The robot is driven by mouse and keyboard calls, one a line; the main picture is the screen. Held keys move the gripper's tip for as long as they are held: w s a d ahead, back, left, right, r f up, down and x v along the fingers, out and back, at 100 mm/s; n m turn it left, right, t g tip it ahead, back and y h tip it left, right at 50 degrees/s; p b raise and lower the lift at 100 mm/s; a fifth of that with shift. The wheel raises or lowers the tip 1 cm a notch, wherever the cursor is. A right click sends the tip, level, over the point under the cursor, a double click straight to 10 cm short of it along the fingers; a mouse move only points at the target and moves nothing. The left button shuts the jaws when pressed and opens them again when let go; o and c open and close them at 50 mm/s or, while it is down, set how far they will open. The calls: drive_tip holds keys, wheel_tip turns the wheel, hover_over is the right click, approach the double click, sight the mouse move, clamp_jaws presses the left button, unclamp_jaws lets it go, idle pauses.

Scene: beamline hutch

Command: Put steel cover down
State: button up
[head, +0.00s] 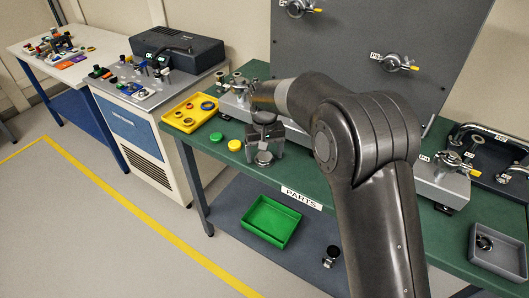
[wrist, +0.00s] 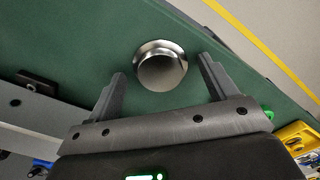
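The steel cover (wrist: 161,66) is a round, shiny metal piece with a flared rim, on the green bench top (wrist: 60,45). In the head view the steel cover (head: 264,158) shows near the bench's front edge, below my gripper (head: 265,151). In the wrist view my gripper (wrist: 162,80) is open. Its two fingers stand apart on either side of the cover, with a visible gap on each side. The cover lies at about the level of the fingertips, and neither finger seems to touch it. My arm hides part of the bench behind.
Left of my gripper lie a yellow disc (head: 234,145) and a green disc (head: 216,138), beside a yellow tray (head: 173,121) of rings. A metal fixture (head: 229,103) stands behind. A green bin (head: 270,222) sits on the lower shelf, and a grey bin (head: 498,262) at right.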

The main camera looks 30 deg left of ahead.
sight(264, 156)
wheel_tip(264, 156, up, 12)
drive_tip(key=shift+r, duration=0.15)
idle(0.6)
drive_tip(key=s+d+r+m+t, duration=0.1)
drive_tip(key=d+r, duration=0.3)
drive_tip(key=d, duration=0.6)
drive_tip(key=d+r+m+t+y, duration=0.15)
drive_tip(key=d+r, duration=0.25)
drive_tip(key=d, duration=0.7)
drive_tip(key=s+d+r+m+h, duration=0.15)
drive_tip(key=d+r, duration=0.25)
drive_tip(key=d, duration=0.6)
drive_tip(key=s+d+f+m+t, duration=0.1)
drive_tip(key=s+d+f+m, duration=0.1)
drive_tip(key=s+d, duration=0.6)
drive_tip(key=s+d+f+m+t, duration=0.2)
drive_tip(key=s+d+f+m, duration=0.1)
drive_tip(key=s+d, duration=0.5)
drive_tip(key=d, duration=0.3)
drive_tip(key=shift+f, duration=0.4)
